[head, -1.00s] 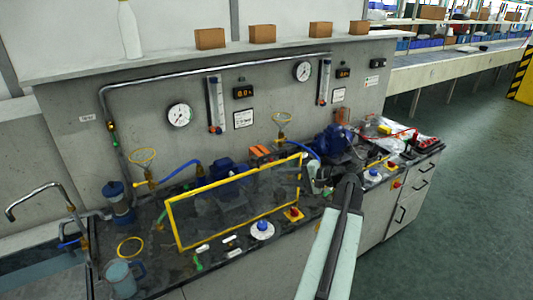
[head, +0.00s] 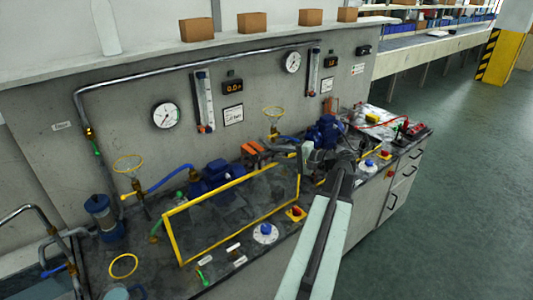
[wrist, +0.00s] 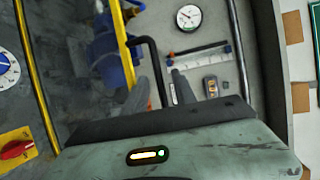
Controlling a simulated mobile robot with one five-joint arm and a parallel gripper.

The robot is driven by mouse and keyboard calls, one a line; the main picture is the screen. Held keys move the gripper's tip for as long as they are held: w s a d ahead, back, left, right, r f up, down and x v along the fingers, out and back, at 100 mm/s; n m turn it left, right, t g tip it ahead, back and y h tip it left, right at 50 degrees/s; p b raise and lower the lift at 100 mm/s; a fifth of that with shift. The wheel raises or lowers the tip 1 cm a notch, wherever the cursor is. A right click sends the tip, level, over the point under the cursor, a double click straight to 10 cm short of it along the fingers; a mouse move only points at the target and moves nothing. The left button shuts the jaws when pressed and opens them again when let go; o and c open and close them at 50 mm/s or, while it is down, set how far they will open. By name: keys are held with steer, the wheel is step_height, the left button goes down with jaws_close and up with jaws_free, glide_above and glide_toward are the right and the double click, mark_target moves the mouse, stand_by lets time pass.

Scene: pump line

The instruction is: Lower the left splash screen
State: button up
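The left splash screen (head: 235,205) is a clear panel in a yellow frame, standing tilted above the bench in front of the left blue pump (head: 215,177). My gripper (head: 285,140) is at its upper right corner in the head view. In the wrist view, the screen's yellow frame bar (wrist: 125,50) passes left of my gripper (wrist: 161,88). A black bar-shaped handle (wrist: 150,42) seems joined to that frame and runs down between the two grey fingers. The fingers look apart, with gaps beside the handle. Contact with it cannot be told.
A blue-white dial (head: 265,233) and a red knob on a yellow base (head: 296,212) sit in front of the screen. Gauges (head: 166,115) and flow tubes (head: 204,100) are on the wall behind. A second blue pump (head: 325,132) stands right of my gripper.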

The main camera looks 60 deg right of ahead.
steer(key=w, duration=0.2)
steer(key=w+f, duration=0.1)
steer(key=w, duration=0.2)
steer(key=shift+w+a+b, duration=0.1)
steer(key=shift+a+b, duration=0.05)
steer(key=shift+b, duration=0.25)
jaws_close()
stand_by(0.9)
